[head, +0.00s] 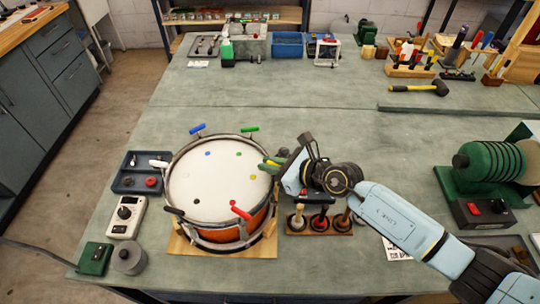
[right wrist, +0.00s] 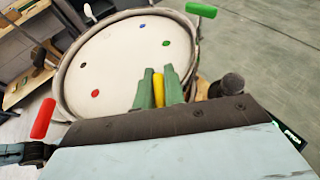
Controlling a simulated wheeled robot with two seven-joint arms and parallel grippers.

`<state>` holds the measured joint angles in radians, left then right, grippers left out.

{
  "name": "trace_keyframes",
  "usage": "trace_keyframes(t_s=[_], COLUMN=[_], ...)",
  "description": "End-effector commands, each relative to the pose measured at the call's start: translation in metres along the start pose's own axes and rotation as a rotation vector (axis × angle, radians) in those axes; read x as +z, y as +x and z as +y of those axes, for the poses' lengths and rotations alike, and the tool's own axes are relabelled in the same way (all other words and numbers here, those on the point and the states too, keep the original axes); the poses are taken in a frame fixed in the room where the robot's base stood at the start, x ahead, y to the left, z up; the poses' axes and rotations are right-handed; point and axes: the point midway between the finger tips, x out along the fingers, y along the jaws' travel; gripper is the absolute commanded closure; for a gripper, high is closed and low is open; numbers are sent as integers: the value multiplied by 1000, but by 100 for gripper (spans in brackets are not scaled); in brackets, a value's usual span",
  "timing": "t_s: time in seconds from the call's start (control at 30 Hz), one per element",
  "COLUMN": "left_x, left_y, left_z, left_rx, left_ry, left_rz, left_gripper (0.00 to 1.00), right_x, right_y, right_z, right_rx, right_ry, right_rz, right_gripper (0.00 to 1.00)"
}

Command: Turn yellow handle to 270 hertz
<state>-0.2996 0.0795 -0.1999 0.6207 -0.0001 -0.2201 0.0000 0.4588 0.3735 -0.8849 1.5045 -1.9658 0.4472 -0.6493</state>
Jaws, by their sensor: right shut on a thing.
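The drum (head: 215,180) stands on a wooden base, with a white head and an orange shell. Coloured dots on its head match the handles at the rim. My right gripper (head: 271,164) is at the drum's right rim, its green fingers shut on the yellow handle (right wrist: 158,90). In the head view the fingers mostly hide this handle. The blue handle (head: 197,128), green handle (head: 249,129), red handle (head: 240,212) and black handle (head: 174,210) sit around the rim. I see no readable hertz value. My left gripper is not in view.
A white meter with a dial (head: 127,215) and a dark tray (head: 142,173) stand left of the drum. A wooden rack (head: 320,226) with dark-handled tools sits close below my right wrist. A green machine (head: 490,165) is at the right.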

Motion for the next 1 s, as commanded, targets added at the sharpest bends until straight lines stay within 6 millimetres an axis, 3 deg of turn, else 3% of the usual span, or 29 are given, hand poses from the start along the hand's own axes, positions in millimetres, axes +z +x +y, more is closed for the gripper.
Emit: trace_keyframes(t_s=[0.13, 0.6, 0.63, 0.77, 1.0], left_x=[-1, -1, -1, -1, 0], left_y=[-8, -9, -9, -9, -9], left_z=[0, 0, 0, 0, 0], left_rx=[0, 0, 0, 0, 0], left_ry=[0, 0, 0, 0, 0], left_rz=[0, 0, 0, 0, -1], left_gripper=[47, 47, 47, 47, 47], right_x=[3, 2, 2, 1, 1], right_y=[0, 0, 0, 0, 0], right_z=[-1, -1, -1, -1, -1], right_rx=[-18, -25, -25, -25, -24], right_ry=[7, 9, 9, 9, 9], right_rz=[-4, -5, -5, -4, -2], right_gripper=[100, 100, 86, 70, 67])
